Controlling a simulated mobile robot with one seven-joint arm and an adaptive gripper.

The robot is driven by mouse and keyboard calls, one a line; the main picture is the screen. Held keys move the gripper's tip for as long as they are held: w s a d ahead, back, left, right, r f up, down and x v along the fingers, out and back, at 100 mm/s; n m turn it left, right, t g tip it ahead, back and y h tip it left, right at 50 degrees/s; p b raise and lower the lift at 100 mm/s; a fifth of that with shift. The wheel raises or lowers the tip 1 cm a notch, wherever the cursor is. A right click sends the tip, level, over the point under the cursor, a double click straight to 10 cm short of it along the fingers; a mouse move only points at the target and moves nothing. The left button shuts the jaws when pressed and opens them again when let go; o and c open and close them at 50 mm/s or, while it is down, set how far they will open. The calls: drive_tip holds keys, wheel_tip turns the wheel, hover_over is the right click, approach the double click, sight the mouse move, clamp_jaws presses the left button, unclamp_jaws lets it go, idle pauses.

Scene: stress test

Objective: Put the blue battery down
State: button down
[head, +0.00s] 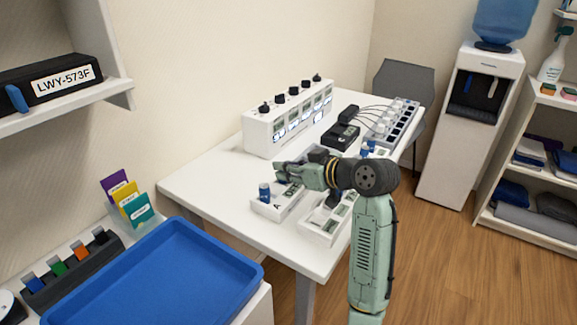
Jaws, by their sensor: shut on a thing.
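The blue battery (264,191) is upright at the left end of a white tray marked "A" (267,210) on the white table. My gripper (277,174) reaches in from the right, low over this tray, with its fingertips at the battery. It is shut on the blue battery. The fingers are small in this view, and I cannot tell whether the battery's base touches the tray. A second white tray (318,230) stands to the right, partly hidden by my arm. Another blue battery-like piece (367,148) shows behind my wrist.
A white device with black knobs (290,117) stands at the table's back. A black box (341,136) and a rack with cables (392,122) are to its right. A blue tray (160,280) is at the lower left. Bare table (215,185) lies left of the white trays.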

drive_tip(key=shift+f, duration=0.15)
drive_tip(key=shift+f, duration=0.1)
drive_tip(key=shift+f, duration=0.15)
drive_tip(key=c, duration=1.5)
unclamp_jaws()
drive_tip(key=shift+o, duration=0.2)
drive_tip(key=shift+r, duration=0.35)
drive_tip(key=b+v, duration=0.2)
drive_tip(key=v, duration=1)
drive_tip(key=shift+f, duration=0.2)
